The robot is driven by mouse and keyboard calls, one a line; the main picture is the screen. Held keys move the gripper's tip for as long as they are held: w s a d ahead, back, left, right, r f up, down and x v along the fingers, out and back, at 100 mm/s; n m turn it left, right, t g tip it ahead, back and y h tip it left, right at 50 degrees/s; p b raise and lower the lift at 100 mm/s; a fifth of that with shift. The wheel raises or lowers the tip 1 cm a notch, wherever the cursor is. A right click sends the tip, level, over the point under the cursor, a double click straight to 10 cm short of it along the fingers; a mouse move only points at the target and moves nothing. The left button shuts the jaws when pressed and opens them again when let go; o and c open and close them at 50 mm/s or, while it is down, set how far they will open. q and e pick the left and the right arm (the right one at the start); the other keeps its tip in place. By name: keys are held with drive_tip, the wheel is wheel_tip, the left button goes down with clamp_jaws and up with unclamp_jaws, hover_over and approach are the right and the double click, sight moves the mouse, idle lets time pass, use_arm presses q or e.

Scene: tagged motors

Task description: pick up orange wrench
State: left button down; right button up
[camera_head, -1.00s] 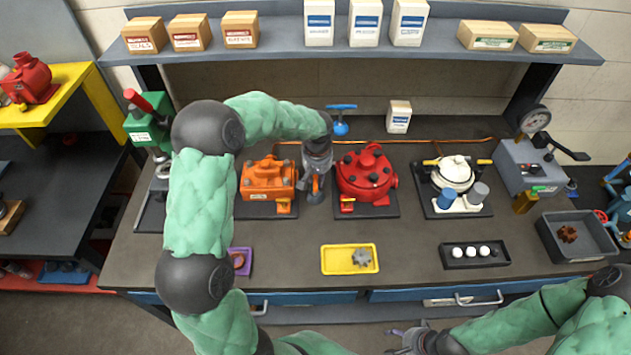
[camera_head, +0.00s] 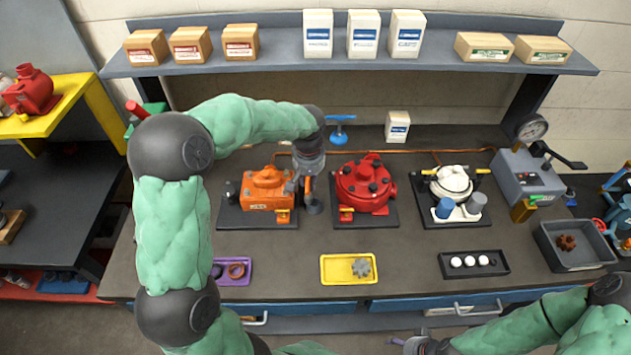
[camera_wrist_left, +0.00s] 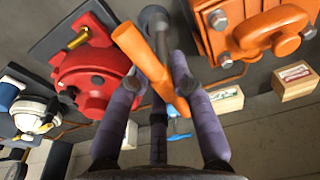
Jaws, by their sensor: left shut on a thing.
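The orange wrench (camera_wrist_left: 152,68) is a plain orange bar that slants between the purple-grey fingers of my left gripper (camera_wrist_left: 156,95) in the left wrist view. In the head view a small orange piece of the wrench (camera_head: 308,184) shows at my left gripper (camera_head: 304,190). That gripper is shut on it, pointing down between the orange motor (camera_head: 266,190) and the red motor (camera_head: 364,186). I cannot tell whether the wrench touches the bench. My right gripper (camera_head: 403,344) is barely in view at the bottom edge, its fingers mostly cut off.
A white motor (camera_head: 450,182) stands right of the red one. A purple tray (camera_head: 246,277), a yellow tray (camera_head: 326,280) and a black tray (camera_head: 447,272) line the front. A blue-handled valve (camera_head: 340,130) and a white box (camera_head: 397,127) stand behind. A shelf (camera_head: 430,60) is above.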

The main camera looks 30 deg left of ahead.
use_arm(q)
drive_tip(key=s+r, duration=0.5)
drive_tip(key=s, duration=0.5)
drive_tip(key=shift+s+a+r, duration=0.2)
drive_tip(key=shift+a+r, duration=0.2)
